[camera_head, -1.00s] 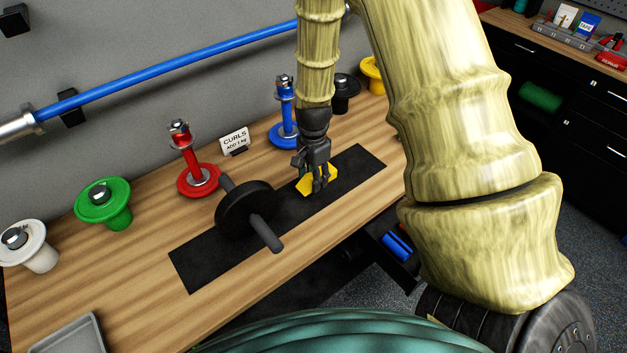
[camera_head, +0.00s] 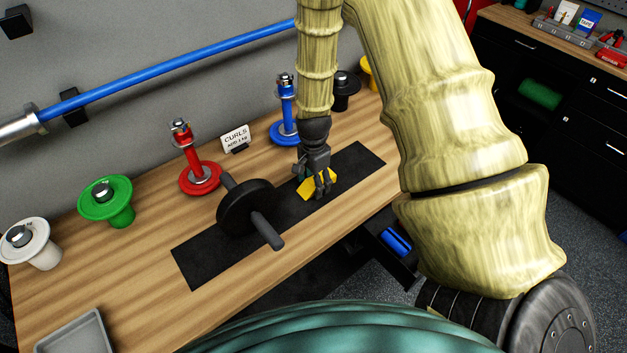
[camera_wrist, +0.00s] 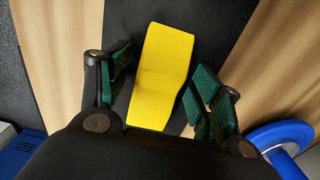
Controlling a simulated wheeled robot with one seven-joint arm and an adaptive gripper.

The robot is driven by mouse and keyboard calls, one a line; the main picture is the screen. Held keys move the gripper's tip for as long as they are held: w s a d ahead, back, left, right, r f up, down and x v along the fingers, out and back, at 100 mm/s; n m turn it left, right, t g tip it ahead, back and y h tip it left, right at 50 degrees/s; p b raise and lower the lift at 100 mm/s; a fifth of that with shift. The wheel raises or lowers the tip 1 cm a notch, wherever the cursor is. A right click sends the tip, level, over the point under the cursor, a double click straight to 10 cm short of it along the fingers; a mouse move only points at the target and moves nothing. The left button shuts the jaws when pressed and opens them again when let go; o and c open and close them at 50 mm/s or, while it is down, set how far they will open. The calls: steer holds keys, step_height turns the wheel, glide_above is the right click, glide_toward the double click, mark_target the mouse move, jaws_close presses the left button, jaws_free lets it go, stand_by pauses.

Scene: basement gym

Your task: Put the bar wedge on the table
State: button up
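The bar wedge is a yellow block (camera_head: 307,193) on the black mat (camera_head: 355,168) of the wooden table, to the right of the dumbbell. My gripper (camera_head: 321,187) is right over it, pointing down, and hides part of it. In the wrist view the wedge (camera_wrist: 160,75) lies between the green-padded fingers of my gripper (camera_wrist: 163,72). The fingers are apart, with dark mat showing between them and the wedge on both sides. Whether the wedge rests flat is partly hidden.
The dumbbell (camera_head: 245,206) stands on the mat close to the gripper's left. Red (camera_head: 200,178) and blue (camera_head: 286,133) plate posts and a curls sign (camera_head: 235,139) stand behind. A grey tray (camera_head: 75,335) is at front left. Bare wood lies along the front.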

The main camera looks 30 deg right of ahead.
steer(key=shift+r, duration=0.2)
step_height(320, 180, up, 12)
steer(key=b, duration=0.4)
stand_by(0.6)
steer(key=shift+f, duration=0.1)
